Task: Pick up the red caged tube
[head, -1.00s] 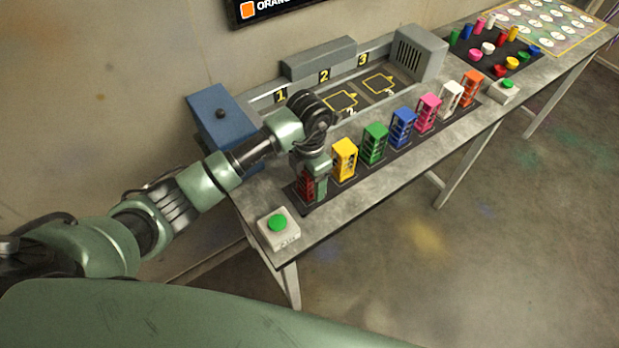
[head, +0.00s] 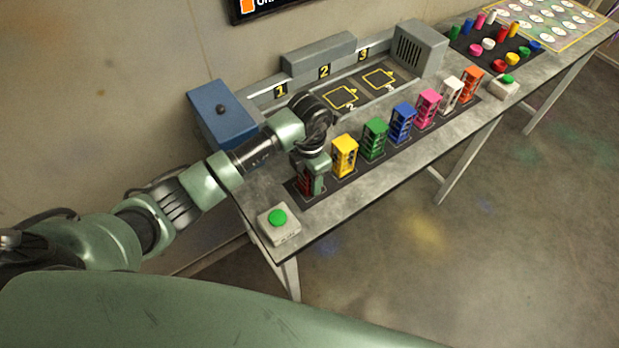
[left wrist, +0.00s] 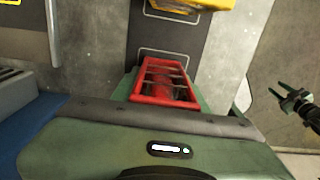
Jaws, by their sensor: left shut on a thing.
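The red caged tube (left wrist: 165,82) shows in the left wrist view as a red open cage with a red tube inside. In the head view it is mostly hidden by my gripper, with a red part (head: 304,184) showing at the left end of the black strip. My left gripper (head: 312,182) points down over it and is shut on it. I cannot tell whether the cage is clear of the strip. My right gripper (left wrist: 289,97) shows at the right edge of the left wrist view, away from the bench, with its fingers apart and empty.
The yellow caged tube (head: 344,157) stands just right of my left gripper, then green (head: 375,140), blue, pink, white and orange ones along the strip. A green-button box (head: 278,224) is at the front corner. A blue box (head: 221,115) stands behind left.

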